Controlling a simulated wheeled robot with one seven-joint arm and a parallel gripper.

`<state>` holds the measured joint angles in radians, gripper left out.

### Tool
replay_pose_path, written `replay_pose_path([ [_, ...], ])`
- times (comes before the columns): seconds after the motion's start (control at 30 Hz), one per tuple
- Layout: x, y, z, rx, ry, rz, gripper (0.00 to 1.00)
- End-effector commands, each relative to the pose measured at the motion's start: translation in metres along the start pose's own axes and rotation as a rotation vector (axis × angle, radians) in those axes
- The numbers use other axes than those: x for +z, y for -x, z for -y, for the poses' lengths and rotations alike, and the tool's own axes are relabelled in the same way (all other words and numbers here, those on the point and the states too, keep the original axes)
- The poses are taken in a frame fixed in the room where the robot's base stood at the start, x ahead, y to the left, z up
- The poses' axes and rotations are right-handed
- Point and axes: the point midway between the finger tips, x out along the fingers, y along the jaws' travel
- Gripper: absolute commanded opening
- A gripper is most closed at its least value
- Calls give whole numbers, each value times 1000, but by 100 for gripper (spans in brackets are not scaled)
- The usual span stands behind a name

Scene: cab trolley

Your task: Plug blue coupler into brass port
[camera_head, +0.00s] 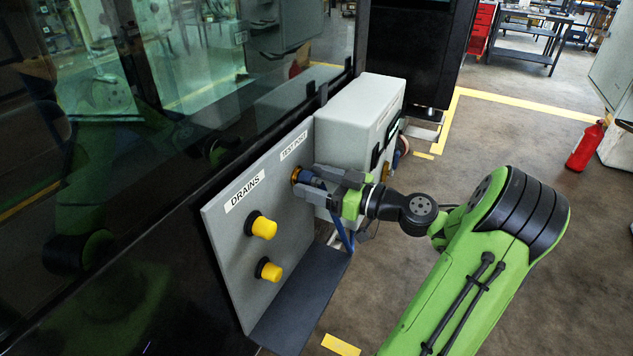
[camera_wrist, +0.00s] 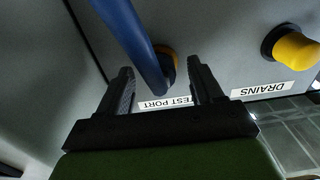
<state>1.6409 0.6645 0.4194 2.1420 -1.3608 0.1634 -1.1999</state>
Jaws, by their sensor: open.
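The brass port (camera_head: 296,175) is on the grey panel beneath the "TEST POST"-like label. It also shows as a brass ring in the wrist view (camera_wrist: 171,62). The blue coupler (camera_head: 309,178) is at the port's mouth; whether it is fully seated I cannot tell. Its blue hose (camera_head: 343,235) hangs below my gripper, and a blue length (camera_wrist: 130,35) crosses the wrist view in front of the port. My gripper (camera_head: 323,184) is open at the port, with its two fingers (camera_wrist: 160,72) on either side of the blue part. Gaps show beside both fingers in the wrist view.
Two yellow-capped drains (camera_head: 264,228) (camera_head: 271,271) stick out of the panel (camera_head: 225,235), lower left of the port. A grey box (camera_head: 345,125) stands close behind my gripper. A dark shelf (camera_head: 300,310) juts out below.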

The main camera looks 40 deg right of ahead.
Motion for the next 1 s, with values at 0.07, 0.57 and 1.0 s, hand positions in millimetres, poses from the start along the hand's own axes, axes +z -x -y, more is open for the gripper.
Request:
replay_pose_path([
  [0.07,0,1,0,1,-1,1,66],
  [0.57,-3,106,-1,7,-1,-2,66],
  [1.0,0,158,0,0,0,0,66],
])
